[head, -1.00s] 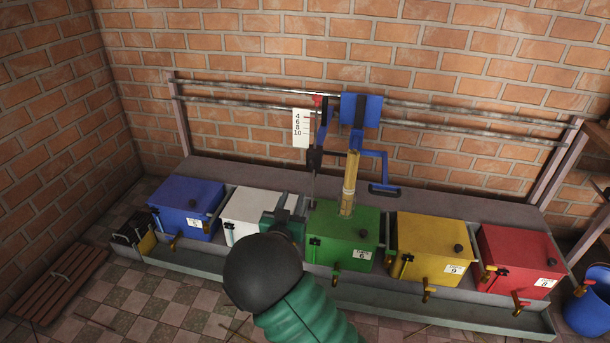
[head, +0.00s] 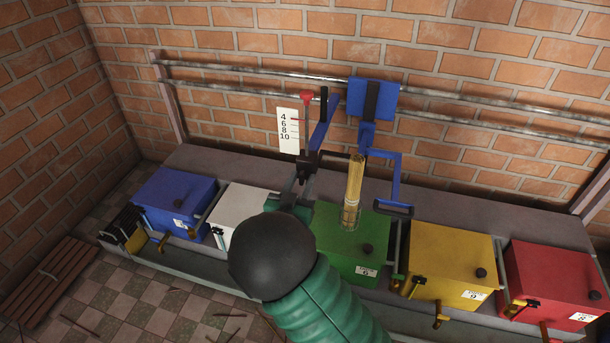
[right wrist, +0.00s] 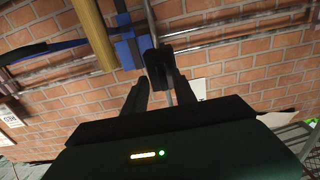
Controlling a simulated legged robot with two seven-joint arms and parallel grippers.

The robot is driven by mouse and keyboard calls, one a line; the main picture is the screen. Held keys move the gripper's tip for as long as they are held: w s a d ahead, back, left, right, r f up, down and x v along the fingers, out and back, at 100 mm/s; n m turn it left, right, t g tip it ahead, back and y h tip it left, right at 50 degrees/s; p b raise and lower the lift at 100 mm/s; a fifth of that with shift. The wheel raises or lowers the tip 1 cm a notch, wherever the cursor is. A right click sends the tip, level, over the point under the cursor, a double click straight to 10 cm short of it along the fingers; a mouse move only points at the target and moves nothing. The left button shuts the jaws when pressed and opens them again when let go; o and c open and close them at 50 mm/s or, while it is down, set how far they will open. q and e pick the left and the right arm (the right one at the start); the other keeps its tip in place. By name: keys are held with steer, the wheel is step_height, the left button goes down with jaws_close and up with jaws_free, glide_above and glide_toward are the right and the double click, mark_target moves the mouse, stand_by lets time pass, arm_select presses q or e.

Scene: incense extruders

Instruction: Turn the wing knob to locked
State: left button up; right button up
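My right gripper (head: 298,188) shows in the head view at the end of the green arm, mostly behind its black joint. It reaches toward a dark clamp block (head: 309,163) on the thin upright rod beside the white scale. I take this block to carry the wing knob; its wings and setting are too small to tell. In the right wrist view the two dark fingers (right wrist: 160,88) stand apart, with the rod (right wrist: 158,25) running between them. The dark block (right wrist: 156,57) is just ahead at their tips; I cannot tell whether they touch it. My left gripper is out of view.
A white scale card (head: 288,131) and a red pointer (head: 306,97) are above the block. A blue frame (head: 393,180) and tan incense bundle (head: 353,190) stand close right. Blue (head: 176,196), white (head: 238,212), green (head: 345,250), yellow (head: 440,262) and red (head: 555,280) boxes line the bench.

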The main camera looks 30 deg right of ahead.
steer(key=shift+a+r, duration=0.35)
steer(key=shift+a, duration=0.45)
steer(key=shift+c, duration=1.6)
steer(key=shift+d+f, duration=0.1)
steer(key=shift+d, duration=0.1)
steer(key=shift+c, duration=1.1)
steer(key=shift+d+f, duration=0.15)
steer(key=shift+d, duration=0.25)
jaws_close()
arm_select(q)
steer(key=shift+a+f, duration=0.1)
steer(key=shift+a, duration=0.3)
arm_select(e)
steer(key=shift+a, duration=0.1)
